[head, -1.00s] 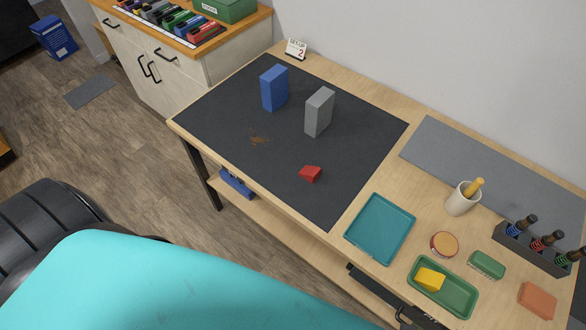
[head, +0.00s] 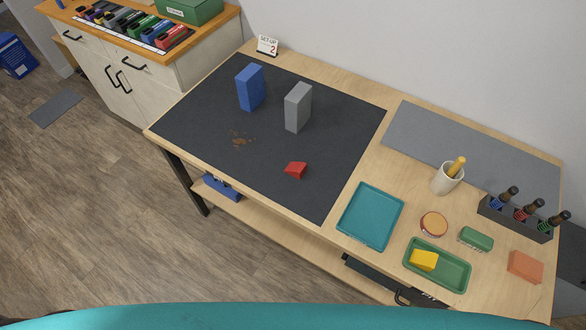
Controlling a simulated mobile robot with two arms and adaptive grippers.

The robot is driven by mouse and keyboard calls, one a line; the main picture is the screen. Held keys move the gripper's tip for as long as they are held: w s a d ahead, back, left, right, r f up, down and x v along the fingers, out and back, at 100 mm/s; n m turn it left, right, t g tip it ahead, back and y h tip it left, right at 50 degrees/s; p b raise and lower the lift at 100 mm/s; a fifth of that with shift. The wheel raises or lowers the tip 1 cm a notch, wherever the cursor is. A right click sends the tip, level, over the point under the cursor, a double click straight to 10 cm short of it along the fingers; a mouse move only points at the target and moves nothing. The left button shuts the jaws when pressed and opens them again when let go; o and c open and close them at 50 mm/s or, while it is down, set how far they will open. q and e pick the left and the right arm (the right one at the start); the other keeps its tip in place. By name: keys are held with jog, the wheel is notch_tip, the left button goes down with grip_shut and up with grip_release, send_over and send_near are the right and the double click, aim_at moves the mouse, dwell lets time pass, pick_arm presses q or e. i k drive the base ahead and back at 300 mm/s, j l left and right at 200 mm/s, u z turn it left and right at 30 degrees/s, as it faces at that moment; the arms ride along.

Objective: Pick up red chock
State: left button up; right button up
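The red chock (head: 296,170) is a small red wedge-shaped block. It lies on the dark mat (head: 210,155) on the wooden workbench, near the mat's front right part. Nothing touches it. Neither of my grippers shows in the head view, so I cannot see whether they are open or shut.
A blue block (head: 250,87) and a grey block (head: 298,107) stand upright on the mat behind the chock. A brown stain (head: 241,140) lies left of it. A teal tray (head: 344,234) and a green tray (head: 461,283) with a yellow block (head: 424,260) are to the right.

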aim_at(297, 170)
jog(key=i+j+z, duration=0.15)
jog(key=i+j, duration=0.15)
jog(key=i+j+z, duration=0.1)
jog(key=i+j, duration=0.2)
jog(key=j, duration=0.15)
jog(key=i+j+z, duration=0.15)
jog(key=j, duration=0.3)
jog(key=i, duration=0.1)
